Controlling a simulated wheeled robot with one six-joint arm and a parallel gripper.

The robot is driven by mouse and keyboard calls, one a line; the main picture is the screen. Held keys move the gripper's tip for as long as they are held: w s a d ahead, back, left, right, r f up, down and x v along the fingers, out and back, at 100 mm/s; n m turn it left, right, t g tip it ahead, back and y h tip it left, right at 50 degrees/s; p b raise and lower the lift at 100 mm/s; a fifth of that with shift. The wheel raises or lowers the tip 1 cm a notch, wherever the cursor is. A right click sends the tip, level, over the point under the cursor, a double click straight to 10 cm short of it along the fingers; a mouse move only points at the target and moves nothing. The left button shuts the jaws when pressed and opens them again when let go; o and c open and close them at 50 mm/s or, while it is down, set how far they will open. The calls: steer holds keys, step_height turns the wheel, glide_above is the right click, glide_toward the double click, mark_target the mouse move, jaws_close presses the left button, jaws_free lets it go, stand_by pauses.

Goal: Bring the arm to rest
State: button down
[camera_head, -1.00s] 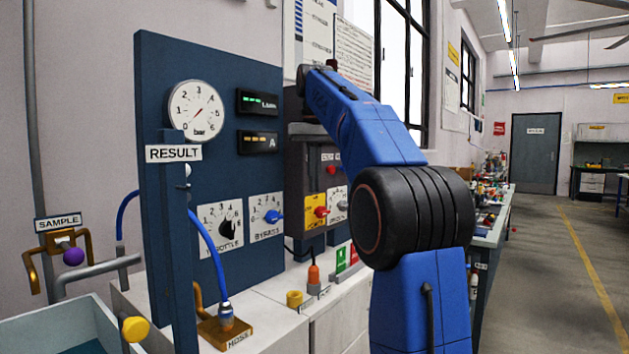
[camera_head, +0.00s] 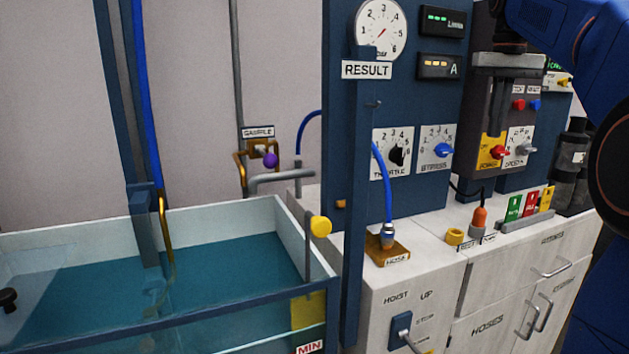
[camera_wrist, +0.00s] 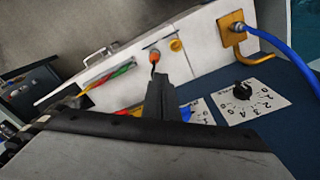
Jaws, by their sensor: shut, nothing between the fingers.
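My gripper (camera_head: 495,130) hangs fingers-down at the upper right of the head view, in front of a dark control panel. My blue arm comes to it from the right edge. The fingers are dark against the dark panel and hard to make out there. In the wrist view my gripper (camera_wrist: 168,78) shows as two dark fingers together, shut with nothing between them. They stand out over the worktop and panel. Whether the fingertips are close to the red power knob (camera_head: 500,152) I cannot tell.
The panel board (camera_head: 430,100) carries a gauge (camera_head: 381,29) and dials. A water tank (camera_head: 60,240) is at the left. On the worktop are a blue hose on a brass base (camera_head: 386,250), an orange-tipped plug (camera_head: 479,220), a yellow ring (camera_head: 454,237) and coloured tags (camera_head: 530,204).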

steer(key=s+a+f+n+t, duration=0.1)
steer(key=s+a+f, duration=0.3)
steer(key=s+f, duration=0.5)
steer(key=s+a+f+n+t, duration=0.1)
steer(key=s+a+f, duration=0.4)
steer(key=s+f, duration=0.4)
steer(key=s+a+f+n+t, duration=0.1)
steer(key=s+a+f, duration=0.3)
steer(key=s+f, duration=0.6)
step_height(320, 180, down, 10)
steer(key=shift+a+r+t, duration=0.15)
steer(key=shift+a+t, duration=0.05)
steer(key=shift+t, duration=0.4)
stand_by(0.3)
